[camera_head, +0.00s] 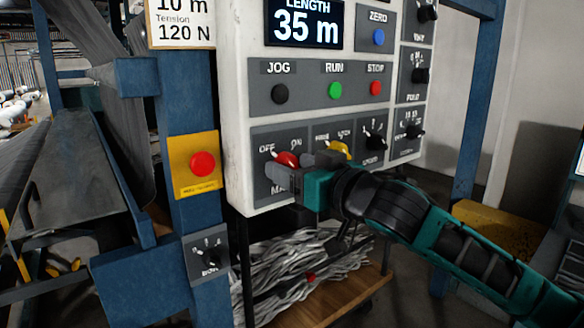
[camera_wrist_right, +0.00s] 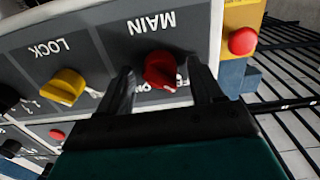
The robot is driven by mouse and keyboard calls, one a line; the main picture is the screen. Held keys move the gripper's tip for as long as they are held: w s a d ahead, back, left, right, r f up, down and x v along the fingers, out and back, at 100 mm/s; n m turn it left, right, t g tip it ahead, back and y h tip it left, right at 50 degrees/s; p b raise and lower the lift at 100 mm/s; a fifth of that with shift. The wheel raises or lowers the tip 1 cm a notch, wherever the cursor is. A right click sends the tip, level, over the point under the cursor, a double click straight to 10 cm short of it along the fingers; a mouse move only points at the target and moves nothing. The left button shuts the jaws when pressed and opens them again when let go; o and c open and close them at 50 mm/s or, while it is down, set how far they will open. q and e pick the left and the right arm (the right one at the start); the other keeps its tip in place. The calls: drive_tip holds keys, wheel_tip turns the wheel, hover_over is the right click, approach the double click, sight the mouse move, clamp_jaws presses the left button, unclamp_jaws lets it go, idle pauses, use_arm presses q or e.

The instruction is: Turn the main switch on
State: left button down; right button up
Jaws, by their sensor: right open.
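The main switch is a red knob (camera_head: 286,159) at the lower left of the white control panel, with OFF at its upper left and ON at its upper right. Its handle appears to lean toward OFF. My right gripper (camera_head: 291,172) is at this knob and partly covers it and the label below. In the right wrist view, which is upside down, the red knob (camera_wrist_right: 160,68) sits between the two spread fingers of my right gripper (camera_wrist_right: 162,88). A gap shows at the fingers, and I cannot tell whether either touches it. My left gripper is not in view.
A yellow knob (camera_head: 338,149), also the LOCK knob (camera_wrist_right: 63,87), is close beside the switch. Black, green and red buttons (camera_head: 335,90) are above. A red emergency button (camera_head: 203,164) on a yellow plate is at the left. Grey strands (camera_head: 300,265) lie on a wooden board below.

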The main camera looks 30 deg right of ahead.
drive_tip(key=shift+c, duration=0.8)
drive_tip(key=c, duration=0.9)
